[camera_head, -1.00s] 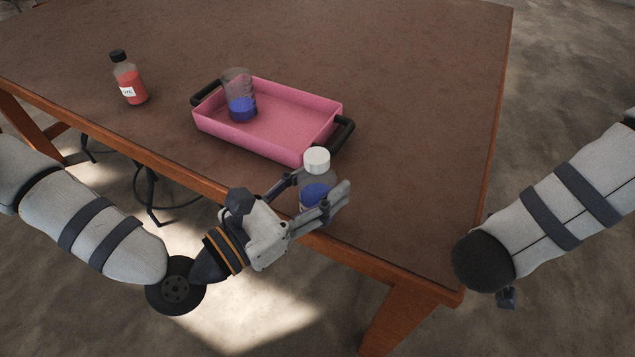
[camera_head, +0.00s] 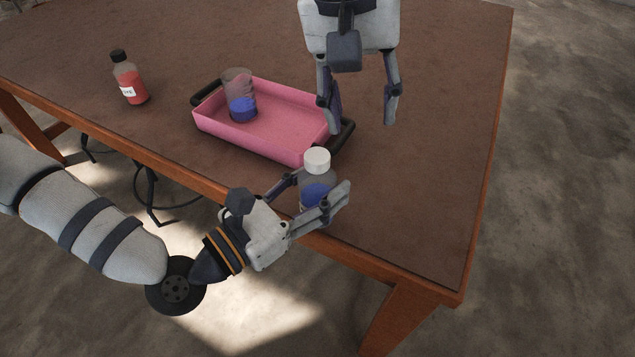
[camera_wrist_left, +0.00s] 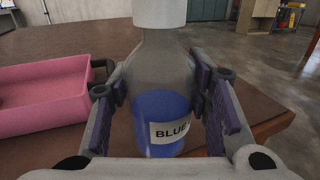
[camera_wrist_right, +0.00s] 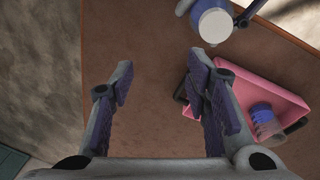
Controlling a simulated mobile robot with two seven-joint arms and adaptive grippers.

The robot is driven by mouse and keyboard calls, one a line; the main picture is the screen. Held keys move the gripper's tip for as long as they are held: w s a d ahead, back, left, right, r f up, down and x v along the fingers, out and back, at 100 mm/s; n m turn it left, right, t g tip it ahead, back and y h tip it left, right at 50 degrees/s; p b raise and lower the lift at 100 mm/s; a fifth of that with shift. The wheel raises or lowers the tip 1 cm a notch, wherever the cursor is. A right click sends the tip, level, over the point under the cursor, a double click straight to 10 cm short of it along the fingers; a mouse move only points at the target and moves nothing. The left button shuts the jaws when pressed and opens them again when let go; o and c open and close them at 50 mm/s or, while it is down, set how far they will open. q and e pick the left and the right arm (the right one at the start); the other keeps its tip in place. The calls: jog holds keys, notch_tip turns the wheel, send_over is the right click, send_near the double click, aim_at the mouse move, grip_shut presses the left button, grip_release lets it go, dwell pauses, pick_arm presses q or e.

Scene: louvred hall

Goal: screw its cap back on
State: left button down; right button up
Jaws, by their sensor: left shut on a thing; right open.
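A clear bottle of blue liquid (camera_head: 317,192) stands upright near the table's front edge; its label reads BLUE in the left wrist view (camera_wrist_left: 162,110). A white cap (camera_head: 317,159) sits on top of its neck; I cannot tell how tightly. The cap also shows at the top of the right wrist view (camera_wrist_right: 215,26). My left gripper (camera_head: 323,193) is shut around the bottle's body, below the cap. My right gripper (camera_head: 361,125) is open and empty, pointing down, above and behind the bottle, apart from it.
A pink tray (camera_head: 285,140) with black handles lies behind and left of the bottle. A clear beaker with blue liquid (camera_head: 241,104) stands in it. A bottle of red liquid with a black cap (camera_head: 131,82) stands at the left. The table's right side (camera_head: 430,190) is clear.

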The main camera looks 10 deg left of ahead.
aim_at(318, 155)
jog(key=s+a+r, duration=0.1)
jog(key=s+a+r+g+y, duration=0.1)
jog(key=a, duration=0.1)
jog(key=a+r+y, duration=0.1)
jog(key=shift+s+a+n, duration=0.3)
jog(key=shift+s+a, duration=0.1)
jog(key=shift+f, duration=0.1)
notch_tip(318, 155, down, 8)
